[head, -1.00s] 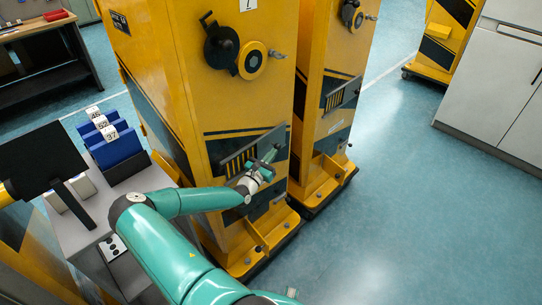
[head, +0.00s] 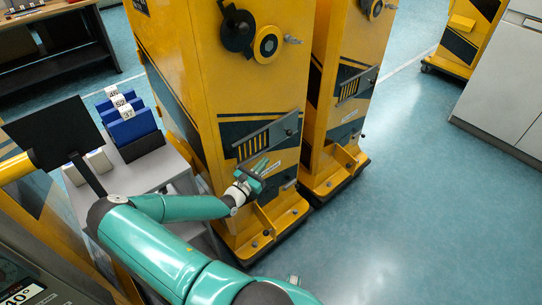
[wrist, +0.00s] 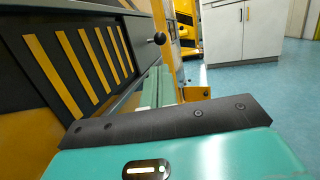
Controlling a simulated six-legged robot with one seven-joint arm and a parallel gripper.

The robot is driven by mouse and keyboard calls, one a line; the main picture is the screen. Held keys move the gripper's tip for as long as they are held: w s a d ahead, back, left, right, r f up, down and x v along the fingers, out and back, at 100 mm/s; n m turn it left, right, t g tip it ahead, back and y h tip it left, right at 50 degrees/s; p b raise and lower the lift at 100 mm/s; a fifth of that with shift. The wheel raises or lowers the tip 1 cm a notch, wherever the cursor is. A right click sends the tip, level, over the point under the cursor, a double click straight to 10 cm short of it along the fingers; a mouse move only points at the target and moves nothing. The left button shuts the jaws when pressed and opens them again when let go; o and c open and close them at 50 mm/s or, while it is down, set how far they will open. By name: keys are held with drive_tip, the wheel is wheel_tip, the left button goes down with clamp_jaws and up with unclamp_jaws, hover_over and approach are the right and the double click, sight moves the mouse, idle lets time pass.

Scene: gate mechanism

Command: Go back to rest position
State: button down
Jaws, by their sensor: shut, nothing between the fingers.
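My gripper (head: 262,172) is at the end of my teal arm, low in front of the nearer yellow gate cabinet (head: 200,75) in the head view. Its fingers are shut and empty. They point toward the cabinet's lower front, just below the slotted dark panel (head: 268,138). In the wrist view the slotted panel (wrist: 75,60) with yellow bars fills the left side, close to my gripper. A dark round knob (wrist: 159,38) shows beyond it. I cannot tell whether the gripper touches the cabinet.
A second yellow cabinet (head: 340,90) stands to the right. A grey side table (head: 130,180) with blue binders (head: 132,125) and a black screen (head: 50,135) is at left. White cabinets (head: 510,90) stand far right. The blue floor (head: 420,210) at right is clear.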

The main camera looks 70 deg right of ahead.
drive_tip(key=shift+w+a+f, duration=0.1)
drive_tip(key=shift+w+a, duration=0.05)
drive_tip(key=shift+a, duration=0.35)
drive_tip(key=w+a+r+m+t+y, duration=0.1)
drive_tip(key=w+a+r+m+y, duration=0.3)
drive_tip(key=a, duration=0.5)
drive_tip(key=w+a+r+m+y, duration=0.2)
drive_tip(key=a+r+m+y, duration=0.4)
drive_tip(key=a, duration=0.4)
drive_tip(key=w+a+r+m+t+y, duration=0.1)
drive_tip(key=w+a+r+m+y, duration=0.25)
drive_tip(key=a+r, duration=0.4)
drive_tip(key=s+a+r+t+y, duration=0.1)
drive_tip(key=a+r+t+y, duration=0.1)
drive_tip(key=a+r, duration=0.3)
drive_tip(key=s+a+r+m+t+y, duration=0.1)
drive_tip(key=a+r+t, duration=0.3)
drive_tip(key=a, duration=0.7)
drive_tip(key=s+a+r+t+y, duration=0.2)
drive_tip(key=a+r+t+y, duration=0.1)
drive_tip(key=a+r, duration=0.5)
drive_tip(key=shift+s+a, duration=0.4)
drive_tip(key=shift+a, duration=0.05)
